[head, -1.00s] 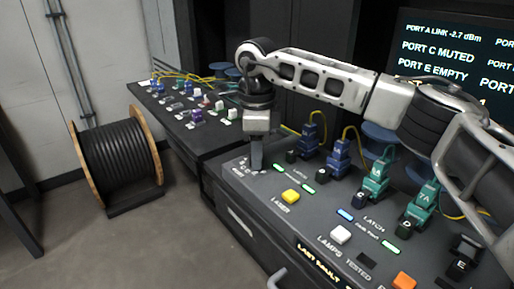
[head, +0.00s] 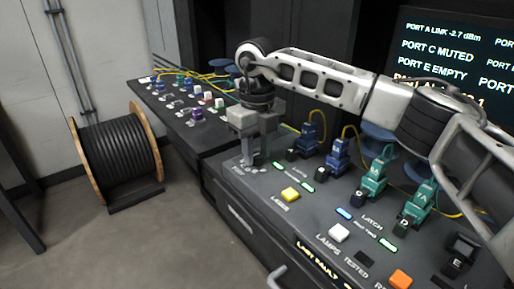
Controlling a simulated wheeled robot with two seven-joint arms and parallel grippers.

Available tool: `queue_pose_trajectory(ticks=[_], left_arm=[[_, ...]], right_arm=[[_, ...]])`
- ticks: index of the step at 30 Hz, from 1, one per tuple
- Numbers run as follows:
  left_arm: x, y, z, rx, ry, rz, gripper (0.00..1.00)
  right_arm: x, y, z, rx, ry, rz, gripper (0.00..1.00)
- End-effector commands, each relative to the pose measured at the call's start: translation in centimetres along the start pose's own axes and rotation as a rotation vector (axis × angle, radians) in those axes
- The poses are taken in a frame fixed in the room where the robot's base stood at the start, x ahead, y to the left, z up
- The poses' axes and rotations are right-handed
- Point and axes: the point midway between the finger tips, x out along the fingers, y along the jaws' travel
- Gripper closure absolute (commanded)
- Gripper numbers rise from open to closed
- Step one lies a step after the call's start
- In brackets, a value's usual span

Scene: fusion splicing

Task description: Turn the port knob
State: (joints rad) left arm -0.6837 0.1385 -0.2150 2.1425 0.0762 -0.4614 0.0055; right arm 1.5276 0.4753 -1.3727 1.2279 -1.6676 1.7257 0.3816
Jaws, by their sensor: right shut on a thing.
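My right gripper (head: 254,160) points down at the left end of the near console's sloped top. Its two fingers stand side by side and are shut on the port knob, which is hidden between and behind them. Small white markings of the knob's dial (head: 243,170) show on the panel around the fingertips. My left gripper is out of view.
The near console (head: 240,192) carries a yellow laser button (head: 290,195), a white button (head: 339,233), an orange button (head: 400,279), and blue and teal plugs (head: 372,178). A screen (head: 440,60) stands behind. A cable reel (head: 117,160) sits on the floor at left.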

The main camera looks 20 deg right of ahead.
Motion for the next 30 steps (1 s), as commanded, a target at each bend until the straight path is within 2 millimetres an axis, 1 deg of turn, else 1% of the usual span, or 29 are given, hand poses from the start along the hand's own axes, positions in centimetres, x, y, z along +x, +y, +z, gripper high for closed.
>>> queue_pose_trajectory(ticks=[4,10,25,26,27,28,30], left_arm=[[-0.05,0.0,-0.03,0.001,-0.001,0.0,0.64],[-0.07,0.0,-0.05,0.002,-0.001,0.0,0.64],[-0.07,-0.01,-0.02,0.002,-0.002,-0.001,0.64],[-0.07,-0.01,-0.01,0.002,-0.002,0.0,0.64],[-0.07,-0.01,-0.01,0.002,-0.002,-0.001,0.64],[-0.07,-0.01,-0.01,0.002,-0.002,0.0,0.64],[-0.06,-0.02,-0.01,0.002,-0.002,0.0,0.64]], right_arm=[[-0.1,-0.03,0.02,0.071,-0.001,-0.001,0.92],[-0.11,-0.03,0.02,0.126,-0.002,-0.001,0.92],[-0.12,-0.04,0.03,0.144,-0.002,-0.001,0.92],[-0.12,-0.04,0.03,0.144,-0.002,-0.001,0.66],[-0.12,-0.04,0.03,0.143,-0.002,0.0,0.55],[-0.12,-0.03,0.03,0.143,-0.002,0.0,0.47],[-0.1,-0.03,0.03,0.143,-0.002,0.0,0.47]])
